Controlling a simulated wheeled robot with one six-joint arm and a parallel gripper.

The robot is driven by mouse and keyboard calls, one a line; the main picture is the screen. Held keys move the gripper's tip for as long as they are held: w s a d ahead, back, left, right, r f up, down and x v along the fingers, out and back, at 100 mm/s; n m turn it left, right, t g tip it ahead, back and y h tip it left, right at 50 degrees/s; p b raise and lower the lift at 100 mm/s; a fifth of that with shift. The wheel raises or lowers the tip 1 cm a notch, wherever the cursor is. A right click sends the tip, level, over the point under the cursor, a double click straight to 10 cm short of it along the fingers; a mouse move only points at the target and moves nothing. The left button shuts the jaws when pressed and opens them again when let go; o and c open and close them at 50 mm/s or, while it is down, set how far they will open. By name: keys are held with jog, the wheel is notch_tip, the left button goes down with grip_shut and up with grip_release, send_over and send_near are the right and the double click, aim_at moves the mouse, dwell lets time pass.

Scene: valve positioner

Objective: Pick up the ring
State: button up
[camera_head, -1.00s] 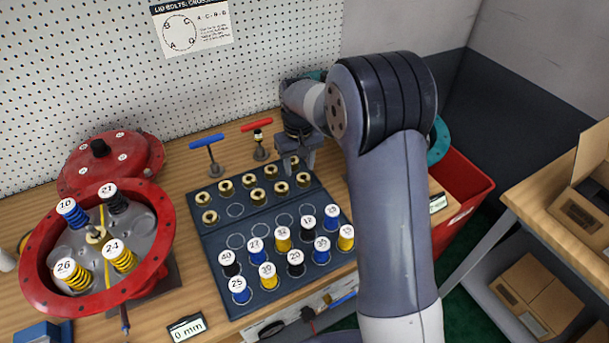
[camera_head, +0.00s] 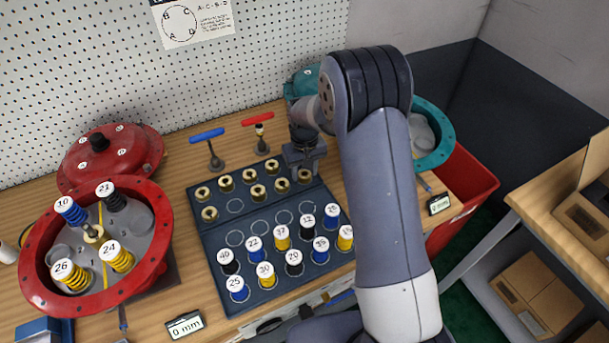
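Several brass rings (camera_head: 258,192) sit in rows at the back of the dark blue tray (camera_head: 207,243). One more ring (camera_head: 304,176) lies in the tray just below my gripper in the picture. My gripper (camera_head: 303,168) points down over the tray's back right corner. It hides the back right slot, so I cannot see whether a ring is there or between the fingers. The fingers are small and dark, and their opening cannot be made out.
Numbered blue, yellow, black springs (camera_head: 265,272) fill the tray's front. An open red housing (camera_head: 40,287) with springs stands left; a teal housing (camera_head: 437,158) is right, behind my arm. Blue (camera_head: 207,136) and red (camera_head: 258,121) T-handles stand behind the tray.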

jog(key=c, duration=0.7)
jog(key=shift+o, duration=0.2)
jog(key=shift+r, duration=0.1)
